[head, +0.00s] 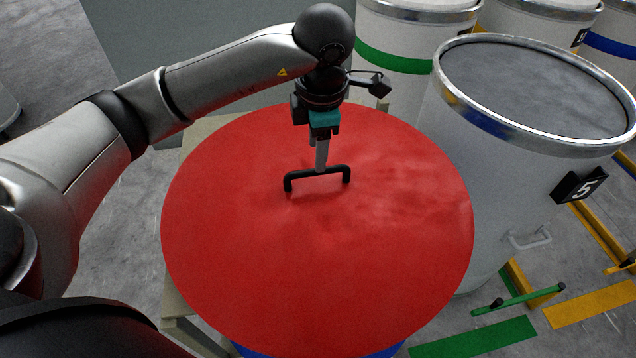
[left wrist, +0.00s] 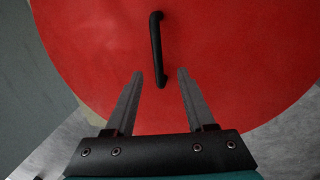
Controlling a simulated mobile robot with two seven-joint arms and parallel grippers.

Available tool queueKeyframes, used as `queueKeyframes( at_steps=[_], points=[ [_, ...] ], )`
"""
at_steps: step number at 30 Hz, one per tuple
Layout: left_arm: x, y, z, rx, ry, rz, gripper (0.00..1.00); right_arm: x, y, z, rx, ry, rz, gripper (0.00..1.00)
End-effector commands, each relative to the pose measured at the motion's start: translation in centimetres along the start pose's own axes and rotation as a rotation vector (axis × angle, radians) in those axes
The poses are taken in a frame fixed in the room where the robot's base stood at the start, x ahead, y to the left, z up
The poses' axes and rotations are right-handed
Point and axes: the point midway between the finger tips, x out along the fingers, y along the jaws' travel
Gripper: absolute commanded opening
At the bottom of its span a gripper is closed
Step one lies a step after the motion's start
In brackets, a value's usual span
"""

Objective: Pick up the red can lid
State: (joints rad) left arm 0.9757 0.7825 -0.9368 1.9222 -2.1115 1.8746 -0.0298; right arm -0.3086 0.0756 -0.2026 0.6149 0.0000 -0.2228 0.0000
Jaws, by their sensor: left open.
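The red can lid (head: 330,265) is a large flat red disc lying in front of me in the head view, with a black bar handle (head: 318,173) standing up near its middle. My left gripper (head: 321,168) is above the lid, right at the handle in the head view. In the left wrist view its two fingers (left wrist: 160,75) are spread apart with nothing between them but the near end of the handle (left wrist: 156,45), which runs ahead of the fingertips over the red lid (left wrist: 240,60). Whether the fingers touch the handle is unclear. My right gripper is in neither view.
A large grey can (head: 490,180) marked 5 stands close to the lid's right edge. A can with a green band (head: 395,58) and others stand behind. A pale support (head: 185,325) shows under the lid. Green (head: 475,338) and yellow strips mark the floor.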

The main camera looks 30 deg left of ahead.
Motion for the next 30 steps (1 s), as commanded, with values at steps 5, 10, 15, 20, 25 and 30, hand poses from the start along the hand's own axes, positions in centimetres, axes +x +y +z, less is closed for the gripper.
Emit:
queueKeyframes(
  at_steps=[5, 10, 15, 20, 25, 30],
  points=[
    [2.7, 0.0, -0.1, 0.000, 0.002, -0.001, 0.55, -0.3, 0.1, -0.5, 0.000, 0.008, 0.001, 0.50],
    [3.8, 0.0, -0.1, 0.001, 0.002, -0.001, 0.55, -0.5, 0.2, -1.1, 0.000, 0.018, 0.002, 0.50],
    [6.0, 0.1, -0.5, 0.000, 0.004, -0.004, 0.55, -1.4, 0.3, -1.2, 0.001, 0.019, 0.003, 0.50],
    [8.1, 0.2, -0.5, 0.001, 0.001, -0.002, 0.55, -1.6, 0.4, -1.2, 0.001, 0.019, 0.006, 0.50],
    [8.6, 0.2, -0.4, 0.002, -0.001, 0.001, 0.55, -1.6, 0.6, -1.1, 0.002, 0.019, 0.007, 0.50],
    [8.6, 0.2, -0.4, 0.002, -0.001, 0.001, 0.50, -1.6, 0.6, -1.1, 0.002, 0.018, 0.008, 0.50]
  ],
)
